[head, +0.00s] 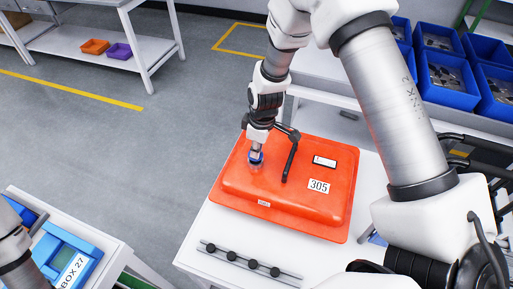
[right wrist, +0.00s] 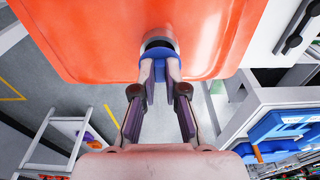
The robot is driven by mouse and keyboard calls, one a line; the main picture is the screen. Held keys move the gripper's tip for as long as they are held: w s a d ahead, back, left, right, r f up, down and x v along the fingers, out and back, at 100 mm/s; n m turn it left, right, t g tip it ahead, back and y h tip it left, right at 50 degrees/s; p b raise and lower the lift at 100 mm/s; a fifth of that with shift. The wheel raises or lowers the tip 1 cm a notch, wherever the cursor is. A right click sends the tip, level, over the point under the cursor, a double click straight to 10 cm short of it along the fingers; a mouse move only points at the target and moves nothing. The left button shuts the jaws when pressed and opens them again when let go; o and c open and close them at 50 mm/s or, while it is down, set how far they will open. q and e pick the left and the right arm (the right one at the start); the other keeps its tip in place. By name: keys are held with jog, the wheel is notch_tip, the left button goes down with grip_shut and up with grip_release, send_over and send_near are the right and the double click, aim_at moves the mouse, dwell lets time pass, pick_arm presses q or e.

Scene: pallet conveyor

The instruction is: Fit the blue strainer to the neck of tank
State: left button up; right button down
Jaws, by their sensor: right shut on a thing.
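The orange tank (head: 240,190), labelled 305, lies on a white table. Its wall also fills the top of the right wrist view (right wrist: 90,35). The blue strainer (head: 256,156) is at the tank's left part, at the neck. In the right wrist view the strainer (right wrist: 146,71) shows as a blue band by a dark round opening. My right gripper (head: 257,149) is shut on the strainer; its fingertips (right wrist: 160,72) press on either side of it. I cannot tell whether the strainer is fully seated. My left gripper is out of view.
A rail with black knobs (head: 250,264) lies along the table's front. A black handle (head: 291,158) stands on the tank near my right gripper. A blue box marked BOX 27 (head: 67,262) is at lower left. Blue bins (head: 450,80) stand at upper right.

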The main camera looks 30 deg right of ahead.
jog(key=shift+f, duration=0.15)
dwell(0.4)
jog(key=shift+f+b, duration=0.5)
dwell(0.4)
jog(key=shift+f+b, duration=0.4)
jog(key=c, duration=0.6)
grip_release()
jog(key=shift+r, duration=0.15)
